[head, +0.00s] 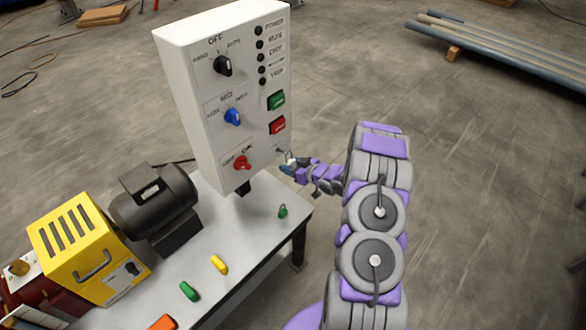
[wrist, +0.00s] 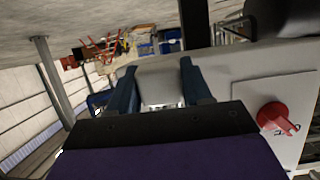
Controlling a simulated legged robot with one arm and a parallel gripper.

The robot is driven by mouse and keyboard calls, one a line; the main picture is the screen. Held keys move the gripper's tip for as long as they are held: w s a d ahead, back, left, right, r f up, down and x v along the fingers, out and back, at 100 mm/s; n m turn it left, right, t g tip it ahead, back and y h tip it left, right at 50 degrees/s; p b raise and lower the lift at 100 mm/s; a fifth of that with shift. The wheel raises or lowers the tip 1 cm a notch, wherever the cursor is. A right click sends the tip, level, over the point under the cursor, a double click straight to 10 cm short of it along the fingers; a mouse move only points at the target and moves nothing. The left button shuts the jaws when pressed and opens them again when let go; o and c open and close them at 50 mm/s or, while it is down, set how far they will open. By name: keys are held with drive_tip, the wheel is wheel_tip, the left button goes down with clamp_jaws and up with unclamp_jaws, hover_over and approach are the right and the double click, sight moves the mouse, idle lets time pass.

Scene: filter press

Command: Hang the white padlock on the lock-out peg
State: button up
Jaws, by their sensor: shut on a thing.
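My gripper (head: 289,168) is at the lower right edge of the white control panel (head: 205,110), in front of its face in the head view. It is shut on the white padlock (head: 291,157), mostly hidden by the fingers there. In the wrist view the pale body of the padlock (wrist: 160,84) sits between the two blue-grey fingers. A small dark part on the panel (head: 279,150), just above the gripper, may be the lock-out peg; it is too small to tell. I cannot tell whether the padlock touches it.
A red rotary switch (head: 242,163) is left of the gripper, and in the wrist view (wrist: 278,118) at right. The table (head: 255,222) below holds a green padlock (head: 282,212), small yellow (head: 219,264) and green (head: 189,291) items, and a dark motor (head: 155,205).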

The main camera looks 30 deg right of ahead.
drive_tip(key=shift+w+d+f, duration=0.15)
drive_tip(key=shift+w+d, duration=0.1)
drive_tip(key=shift+w, duration=0.45)
drive_tip(key=x, duration=0.2)
drive_tip(key=shift+w+a+f, duration=0.15)
drive_tip(key=shift+a+f, duration=0.1)
drive_tip(key=shift+f, duration=0.05)
drive_tip(key=shift+a, duration=0.25)
drive_tip(key=o, duration=1)
drive_tip(key=shift+d, duration=0.1)
